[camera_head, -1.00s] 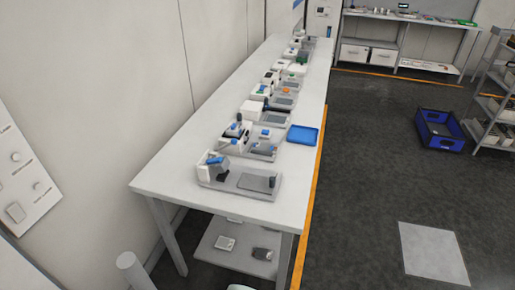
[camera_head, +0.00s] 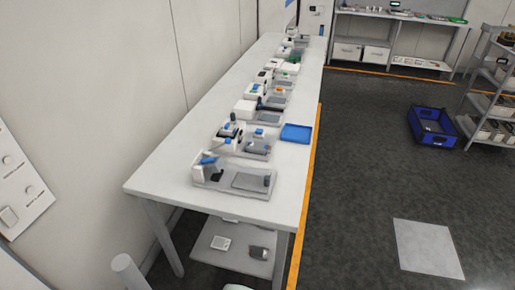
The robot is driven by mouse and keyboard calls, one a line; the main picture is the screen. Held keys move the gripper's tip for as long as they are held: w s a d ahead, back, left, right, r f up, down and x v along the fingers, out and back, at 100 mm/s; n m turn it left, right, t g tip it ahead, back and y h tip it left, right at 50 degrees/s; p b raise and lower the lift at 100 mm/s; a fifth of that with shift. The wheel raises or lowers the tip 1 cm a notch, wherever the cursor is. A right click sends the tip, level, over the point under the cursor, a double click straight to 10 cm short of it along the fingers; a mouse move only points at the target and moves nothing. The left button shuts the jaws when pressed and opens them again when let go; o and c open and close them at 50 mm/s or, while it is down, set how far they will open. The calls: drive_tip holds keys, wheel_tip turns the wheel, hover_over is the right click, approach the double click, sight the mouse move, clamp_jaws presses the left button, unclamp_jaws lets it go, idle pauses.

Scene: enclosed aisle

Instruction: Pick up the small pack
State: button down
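I cannot tell for sure which item is the small pack. A long white table (camera_head: 165,177) runs away from me along the left wall. Several small grey and white stations stand on it in a row; the nearest one (camera_head: 233,180) has a blue part on its left side. A small blue item (camera_head: 260,132) lies on the second station. A shallow blue tray (camera_head: 296,133) lies at the table's right edge. On the lower shelf (camera_head: 238,265) lie a small white item (camera_head: 220,243) and a dark grey item (camera_head: 259,252). My gripper is not in view.
A blue crate (camera_head: 443,141) stands on the floor at right, beside a grey shelf rack (camera_head: 468,125). A shelving bench (camera_head: 400,20) stands at the back. A light square (camera_head: 427,249) marks the dark floor. The floor right of the table is mostly clear.

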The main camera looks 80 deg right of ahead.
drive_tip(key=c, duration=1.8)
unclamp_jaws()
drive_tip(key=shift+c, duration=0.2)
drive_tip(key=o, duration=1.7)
